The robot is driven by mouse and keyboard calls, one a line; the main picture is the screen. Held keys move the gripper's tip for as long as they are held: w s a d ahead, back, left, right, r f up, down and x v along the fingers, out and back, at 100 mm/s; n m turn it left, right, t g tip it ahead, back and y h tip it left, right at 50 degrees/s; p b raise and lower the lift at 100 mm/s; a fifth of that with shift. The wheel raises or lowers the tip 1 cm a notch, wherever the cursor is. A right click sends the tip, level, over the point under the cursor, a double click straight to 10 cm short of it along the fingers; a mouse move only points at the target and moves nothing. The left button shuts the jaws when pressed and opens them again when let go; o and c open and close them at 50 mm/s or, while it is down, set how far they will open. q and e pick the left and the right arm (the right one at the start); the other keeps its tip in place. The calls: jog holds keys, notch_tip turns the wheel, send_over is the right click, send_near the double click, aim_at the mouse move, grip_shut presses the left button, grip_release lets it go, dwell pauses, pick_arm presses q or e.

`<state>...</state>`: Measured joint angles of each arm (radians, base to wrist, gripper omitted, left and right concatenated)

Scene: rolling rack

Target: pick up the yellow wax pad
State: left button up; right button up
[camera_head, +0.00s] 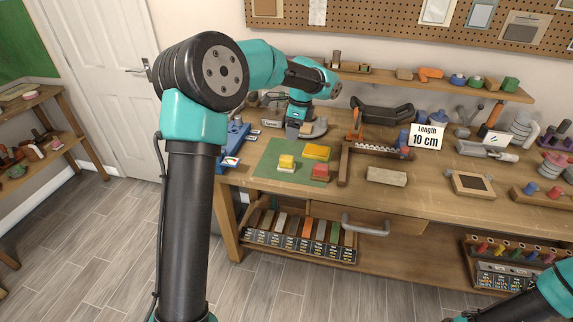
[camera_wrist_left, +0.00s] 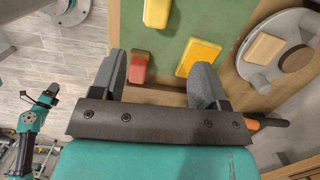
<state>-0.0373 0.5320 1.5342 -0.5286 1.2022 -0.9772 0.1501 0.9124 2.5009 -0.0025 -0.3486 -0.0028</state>
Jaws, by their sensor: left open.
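A flat yellow wax pad (camera_head: 317,152) lies on the green mat (camera_head: 262,172) on the workbench; it also shows in the left wrist view (camera_wrist_left: 198,57), near the tip of the right-hand finger. My left gripper (camera_head: 293,131) is open above the bench, behind the pads in the head view. In the left wrist view its fingers (camera_wrist_left: 160,76) are apart, with the red block near the left-hand finger and nothing held between them.
A wooden fixture (camera_head: 345,160) stands right of the mat and a blue tool (camera_head: 232,138) to its left. A grey round plate with a wooden block (camera_wrist_left: 275,45) is close to the fingers in the left wrist view. A wooden block (camera_head: 386,176) lies farther right.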

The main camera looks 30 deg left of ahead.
aim_at(287, 157)
pick_arm(q)
jog(key=f, duration=0.5)
jog(key=a+f, duration=0.1)
jog(key=f, duration=0.1)
jog(key=shift+s+f, duration=0.2)
jog(key=shift+s+a+f, duration=0.15)
jog(key=shift+a+f, duration=0.05)
jog(key=shift+f, duration=0.65)
jog(key=shift+s+a+f, duration=0.1)
jog(key=shift+a+f, duration=0.1)
jog(key=shift+f, duration=0.65)
jog(key=shift+s+a+f, duration=0.15)
jog(key=shift+a+f, duration=0.05)
jog(key=shift+f, duration=0.65)
jog(key=c, duration=1)
